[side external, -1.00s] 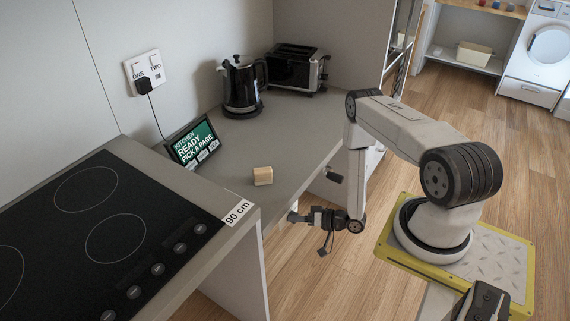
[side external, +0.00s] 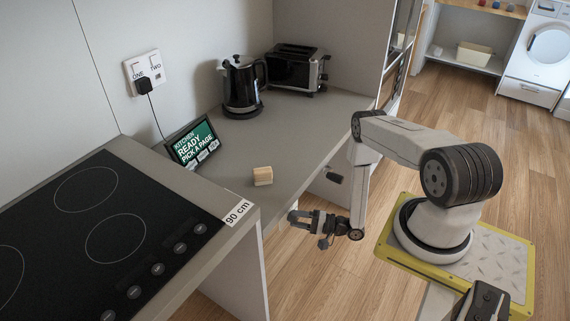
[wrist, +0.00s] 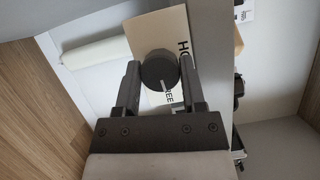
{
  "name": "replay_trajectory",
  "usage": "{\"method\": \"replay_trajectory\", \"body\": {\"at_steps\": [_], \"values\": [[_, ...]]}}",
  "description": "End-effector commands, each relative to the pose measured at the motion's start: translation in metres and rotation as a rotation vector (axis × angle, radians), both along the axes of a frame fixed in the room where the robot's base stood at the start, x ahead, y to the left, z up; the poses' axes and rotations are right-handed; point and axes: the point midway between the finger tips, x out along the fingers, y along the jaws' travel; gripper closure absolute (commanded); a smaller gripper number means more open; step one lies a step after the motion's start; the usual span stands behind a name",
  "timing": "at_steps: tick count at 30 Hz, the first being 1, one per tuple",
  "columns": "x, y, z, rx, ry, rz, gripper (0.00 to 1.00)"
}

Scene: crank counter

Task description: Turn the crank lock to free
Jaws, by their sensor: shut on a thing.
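The crank lock's round dark knob (wrist: 158,70) sits between the two fingers of my gripper (wrist: 160,80) in the wrist view. The fingers are shut on it from left and right. A pale line on the lower part of the knob points down toward the partly covered letters "REE". A cream label plate (wrist: 147,33) behind the knob carries letters starting "HO" at upper right. In the side view my gripper (side external: 293,216) is at the counter's front, below the top; the knob there is hidden or too small to tell.
A wooden block (side external: 263,176) lies on the counter (side external: 300,135) near its front edge. A small screen (side external: 193,144), kettle (side external: 242,87) and toaster (side external: 296,68) stand further back. A hob (side external: 100,230) is at left. A dark knob (side external: 334,178) sticks out of the counter front.

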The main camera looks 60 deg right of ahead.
Motion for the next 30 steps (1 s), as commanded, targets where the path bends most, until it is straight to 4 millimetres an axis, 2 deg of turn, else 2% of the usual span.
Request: {"method": "replay_trajectory", "body": {"at_steps": [8, 20, 21, 23, 24, 30], "values": [[0.0009, -0.0006, 0.0008, 0.080, -0.005, -0.001, 1.00], [0.0011, -0.0008, 0.0011, 0.087, -0.005, -0.001, 1.00], [0.0011, -0.0008, 0.0011, 0.087, -0.005, -0.001, 0.39], [0.0010, -0.0007, 0.0010, 0.086, -0.004, -0.001, 0.20], [0.0009, -0.0006, 0.0008, 0.086, -0.003, 0.000, 0.13], [0.0006, -0.0004, 0.0004, 0.085, -0.002, 0.000, 0.13]]}}
